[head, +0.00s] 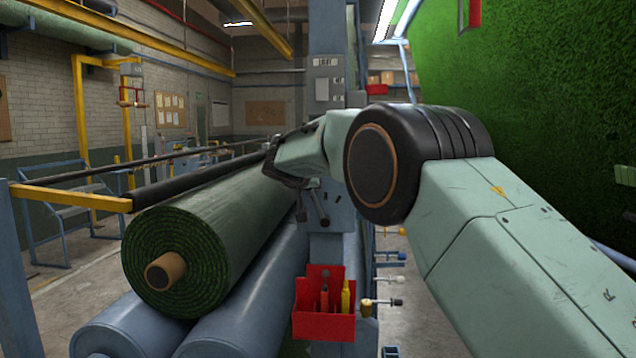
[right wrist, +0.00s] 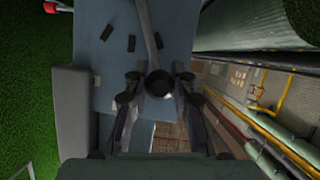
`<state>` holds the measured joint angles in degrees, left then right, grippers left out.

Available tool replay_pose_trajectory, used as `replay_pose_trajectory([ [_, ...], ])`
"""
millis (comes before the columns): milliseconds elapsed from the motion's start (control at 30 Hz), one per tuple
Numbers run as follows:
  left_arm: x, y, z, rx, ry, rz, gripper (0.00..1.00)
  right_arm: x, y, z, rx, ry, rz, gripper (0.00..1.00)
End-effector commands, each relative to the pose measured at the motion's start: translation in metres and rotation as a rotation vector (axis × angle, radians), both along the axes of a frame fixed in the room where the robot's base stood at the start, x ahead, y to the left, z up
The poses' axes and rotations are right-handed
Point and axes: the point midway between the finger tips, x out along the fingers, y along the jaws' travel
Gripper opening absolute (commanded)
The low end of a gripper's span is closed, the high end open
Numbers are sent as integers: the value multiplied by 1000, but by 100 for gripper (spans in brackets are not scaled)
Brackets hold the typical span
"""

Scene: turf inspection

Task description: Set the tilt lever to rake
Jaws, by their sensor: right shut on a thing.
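The tilt lever (right wrist: 149,35) shows in the right wrist view as a grey rod with a dark round knob (right wrist: 160,84) at its near end. It runs up to a blue plate (right wrist: 112,62). My left gripper is not in view.
A large turf roll (head: 190,240) lies on blue rollers (head: 135,325) left of the post. A red tool bin (head: 324,305) hangs low on the post, with valve-like knobs (head: 383,302) beside it. A green turf wall (head: 560,110) rises at the right.

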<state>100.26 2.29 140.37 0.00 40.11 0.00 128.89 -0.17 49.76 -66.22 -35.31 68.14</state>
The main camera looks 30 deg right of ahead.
Motion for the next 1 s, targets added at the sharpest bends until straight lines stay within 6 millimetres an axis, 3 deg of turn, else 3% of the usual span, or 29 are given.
replay_pose_trajectory([
  [300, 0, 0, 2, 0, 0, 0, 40, 6, 11, 0, -102, 50, 6, 0],
  [867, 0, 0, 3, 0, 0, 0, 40, 7, 13, -1, -124, 63, 7, 0],
  [900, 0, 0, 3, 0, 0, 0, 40, 7, 13, -1, -124, 63, 7, 28],
  [1000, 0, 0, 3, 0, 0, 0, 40, 7, 13, -2, -124, 65, 5, 36],
])
